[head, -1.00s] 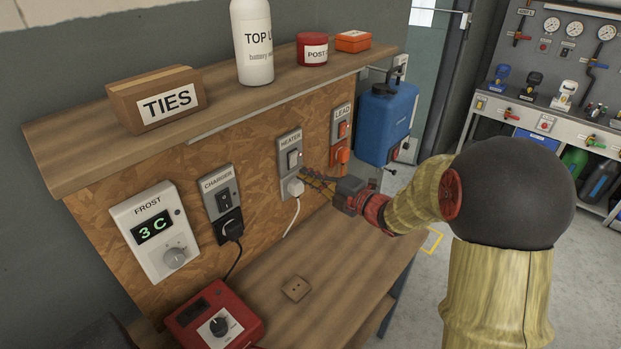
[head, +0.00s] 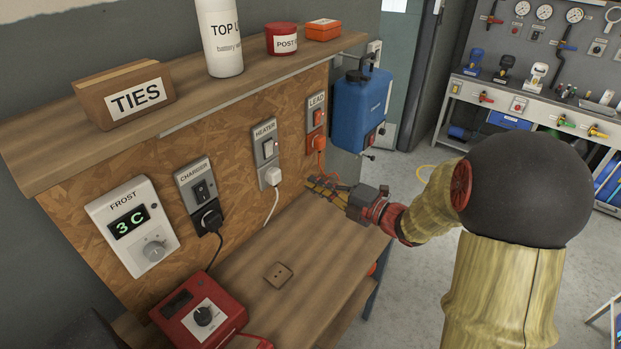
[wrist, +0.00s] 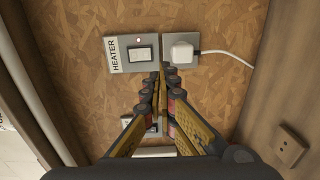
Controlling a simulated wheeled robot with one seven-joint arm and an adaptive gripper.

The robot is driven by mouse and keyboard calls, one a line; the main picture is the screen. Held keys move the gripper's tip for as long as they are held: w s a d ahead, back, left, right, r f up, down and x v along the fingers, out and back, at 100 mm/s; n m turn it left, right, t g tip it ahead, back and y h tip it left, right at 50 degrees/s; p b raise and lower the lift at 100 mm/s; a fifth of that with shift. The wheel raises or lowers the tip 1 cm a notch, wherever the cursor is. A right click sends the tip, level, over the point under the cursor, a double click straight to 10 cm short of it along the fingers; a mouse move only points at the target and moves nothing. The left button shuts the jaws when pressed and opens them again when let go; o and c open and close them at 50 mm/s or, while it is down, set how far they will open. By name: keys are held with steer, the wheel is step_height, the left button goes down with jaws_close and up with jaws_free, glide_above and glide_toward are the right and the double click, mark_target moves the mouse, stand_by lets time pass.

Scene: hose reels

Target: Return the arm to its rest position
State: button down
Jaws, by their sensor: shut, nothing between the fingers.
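My gripper (head: 312,185) has yellow and dark fingers, shut and empty. In the head view it is at the board, right of and below the white heater plug (head: 272,177) and below the LEAD unit (head: 316,120). In the wrist view my gripper (wrist: 160,76) reaches towards the board, with the HEATER switch (wrist: 140,54) and the white plug (wrist: 182,51) beyond its tips. A gap shows between the tips and the plug in the head view. My arm stretches from the right side of the head view.
A shelf (head: 150,130) above the board holds a TIES box (head: 125,95), a white bottle (head: 219,40) and red containers. A blue tank (head: 360,112) hangs right of the board. Below are the bench (head: 300,250), a red box (head: 198,312) and a loose socket (head: 278,275).

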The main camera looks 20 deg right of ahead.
stand_by(0.5)
steer(key=d+f+m+g+h, duration=0.2)
steer(key=d+f+m+h, duration=0.5)
steer(key=d+f+m, duration=0.25)
steer(key=s+d+f+m+g+h, duration=0.3)
steer(key=s+d+m+g+h, duration=0.2)
steer(key=s+d+m, duration=0.35)
steer(key=s+a+r+m+g, duration=0.2)
steer(key=s+a+m, duration=0.25)
steer(key=s, duration=0.25)
steer(key=s+a+r+m+g, duration=0.3)
steer(key=s+a, duration=0.2)
steer(key=s, duration=0.2)
steer(key=s+a+r+t+y, duration=0.1)
steer(key=s+a+r, duration=0.1)
steer(key=a, duration=0.3)
steer(key=s+a+r+n+y, duration=0.1)
steer(key=s+a+r, duration=0.1)
steer(key=a+r, duration=0.2)
steer(key=s+a+r+t+y, duration=0.1)
steer(key=s+a+r, duration=0.1)
steer(key=a+r, duration=0.2)
steer(key=shift+s+a+t, duration=0.3)
steer(key=shift+s+a, duration=0.1)
steer(key=shift+a, duration=0.8)
